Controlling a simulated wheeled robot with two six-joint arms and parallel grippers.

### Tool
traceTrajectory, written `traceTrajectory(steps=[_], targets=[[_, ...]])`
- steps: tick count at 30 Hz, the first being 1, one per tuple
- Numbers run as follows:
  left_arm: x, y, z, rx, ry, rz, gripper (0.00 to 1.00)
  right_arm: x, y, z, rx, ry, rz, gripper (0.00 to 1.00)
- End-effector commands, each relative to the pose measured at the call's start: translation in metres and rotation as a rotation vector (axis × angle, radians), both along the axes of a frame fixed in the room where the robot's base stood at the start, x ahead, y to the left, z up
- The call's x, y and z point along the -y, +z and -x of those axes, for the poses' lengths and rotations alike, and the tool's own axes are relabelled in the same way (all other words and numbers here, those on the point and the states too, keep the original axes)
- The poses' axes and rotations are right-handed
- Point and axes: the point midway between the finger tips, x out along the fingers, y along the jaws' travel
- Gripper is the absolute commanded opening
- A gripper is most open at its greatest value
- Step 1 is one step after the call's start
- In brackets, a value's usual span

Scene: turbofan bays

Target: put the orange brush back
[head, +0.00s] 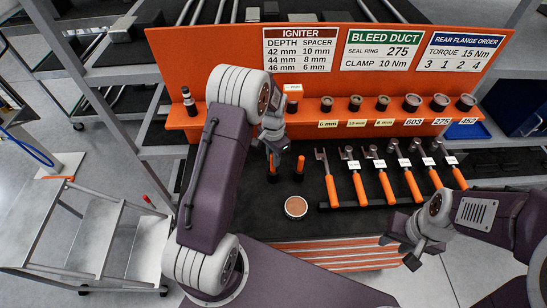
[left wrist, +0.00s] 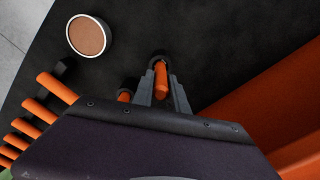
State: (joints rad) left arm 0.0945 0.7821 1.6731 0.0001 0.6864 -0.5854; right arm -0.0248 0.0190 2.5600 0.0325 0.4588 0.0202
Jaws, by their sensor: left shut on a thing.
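My left gripper (head: 273,150) is shut on the orange brush (head: 271,166), which is upright at the back left of the dark bench top. In the left wrist view the brush (left wrist: 161,78) is between the fingers (left wrist: 161,92), with a black cup-like holder (left wrist: 158,54) at it. I cannot tell how deep the brush sits in the holder. A second orange handle (head: 300,164) stands upright just to the right; it also shows in the left wrist view (left wrist: 124,96). My right gripper (head: 400,251) is empty at the bench's front right, its fingers apart.
A rack of orange-handled tools (head: 360,188) lies to the right. A round copper-faced dish (head: 296,207) is in front of the brushes. Behind, an orange shelf (head: 330,121) carries several small fittings, below a panel with signs. A grey step stand (head: 95,235) is at the left.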

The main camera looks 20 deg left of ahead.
Motion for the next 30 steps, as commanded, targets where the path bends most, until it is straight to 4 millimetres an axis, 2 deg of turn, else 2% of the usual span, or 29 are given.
traceTrajectory(steps=[5, 6, 9, 17, 20, 30], targets=[[0.000, -0.003, 0.000, 0.000, 0.000, 0.000, 0.00, 0.000, -0.002, 0.000, 0.000, 0.000, 0.000, 0.36], [0.000, -0.003, 0.000, 0.000, 0.000, 0.000, 0.21, 0.000, -0.002, 0.000, 0.000, 0.000, 0.000, 0.36], [0.000, -0.003, 0.000, 0.000, 0.000, 0.000, 0.44, 0.000, -0.002, 0.000, 0.000, 0.000, 0.000, 0.36], [0.000, -0.003, 0.000, 0.000, 0.000, 0.000, 0.44, 0.000, -0.002, 0.000, 0.000, 0.000, 0.000, 0.36], [0.000, 0.003, -0.001, 0.004, 0.000, 0.000, 0.44, 0.000, -0.005, 0.000, 0.000, 0.000, 0.000, 0.36], [0.000, 0.071, -0.001, 0.005, 0.000, -0.001, 0.44, 0.000, -0.023, 0.000, 0.000, 0.000, 0.000, 0.36]])
